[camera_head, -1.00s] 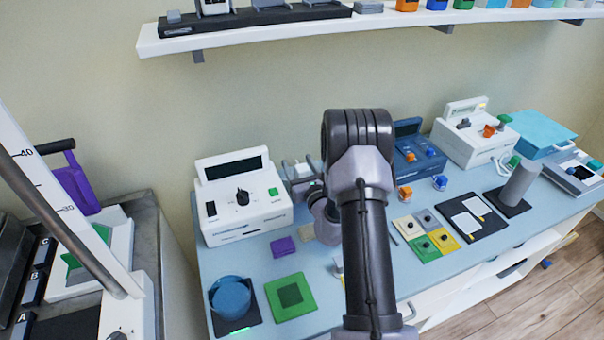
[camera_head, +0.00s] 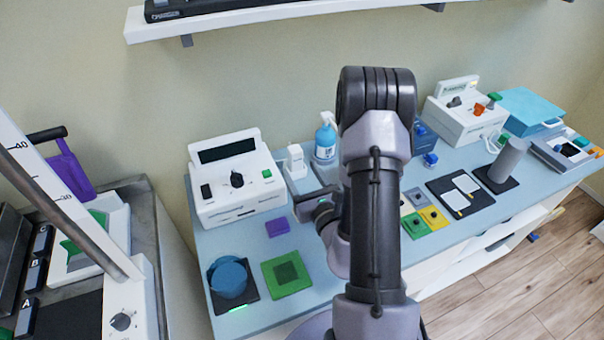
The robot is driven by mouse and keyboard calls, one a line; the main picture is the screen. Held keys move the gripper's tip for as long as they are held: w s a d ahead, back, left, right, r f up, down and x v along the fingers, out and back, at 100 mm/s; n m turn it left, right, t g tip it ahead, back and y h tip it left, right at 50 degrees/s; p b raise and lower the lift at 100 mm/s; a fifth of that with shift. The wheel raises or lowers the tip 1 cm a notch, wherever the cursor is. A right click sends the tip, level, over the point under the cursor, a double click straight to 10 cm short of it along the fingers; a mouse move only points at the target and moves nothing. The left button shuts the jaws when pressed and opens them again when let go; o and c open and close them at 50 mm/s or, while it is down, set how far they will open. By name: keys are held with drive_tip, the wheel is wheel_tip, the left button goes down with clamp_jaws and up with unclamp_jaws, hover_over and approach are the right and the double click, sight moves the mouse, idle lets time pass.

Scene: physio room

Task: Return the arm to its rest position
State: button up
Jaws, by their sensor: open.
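My arm (camera_head: 375,210) stands upright in the middle of the view, its elbow at the top. Its forearm folds down behind it, and the wrist shows on its left side. My gripper (camera_head: 308,203) is small and dark there, partly hidden by the arm. It is open, with nothing seen in it. It appears above the bench, just right of the white device with a dark screen (camera_head: 222,155).
A wall shelf (camera_head: 290,14) runs above. A metal cart (camera_head: 148,225) stands at left.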

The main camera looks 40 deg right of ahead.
drive_tip(key=w+a+r+n+t+y, duration=0.1)
drive_tip(key=w+a+r+n+y, duration=0.2)
drive_tip(key=a+r+n+y, duration=0.6)
drive_tip(key=s+a+r+n+g+y, duration=0.25)
drive_tip(key=a+y, duration=0.25)
drive_tip(key=a, duration=0.4)
drive_tip(key=s+a+r+n+g+y, duration=0.1)
drive_tip(key=a+r+n+g+y, duration=0.25)
drive_tip(key=a, duration=0.45)
drive_tip(key=s+a+f+n+g, duration=0.1)
drive_tip(key=s+a+n+g, duration=0.95)
drive_tip(key=s, duration=0.35)
drive_tip(key=s+d+f+n+h, duration=0.2)
drive_tip(key=s+d+n+h, duration=0.4)
drive_tip(key=n+h, duration=0.15)
drive_tip(key=w+d+r+n+t+h, duration=0.1)
drive_tip(key=w+d+r+t+h, duration=0.1)
drive_tip(key=d+r+t+h, duration=0.1)
drive_tip(key=d+t, duration=0.1)
drive_tip(key=d, duration=0.1)
drive_tip(key=shift+d+n, duration=0.3)
drive_tip(key=shift+d, duration=0.05)
drive_tip(key=shift+r, duration=0.1)
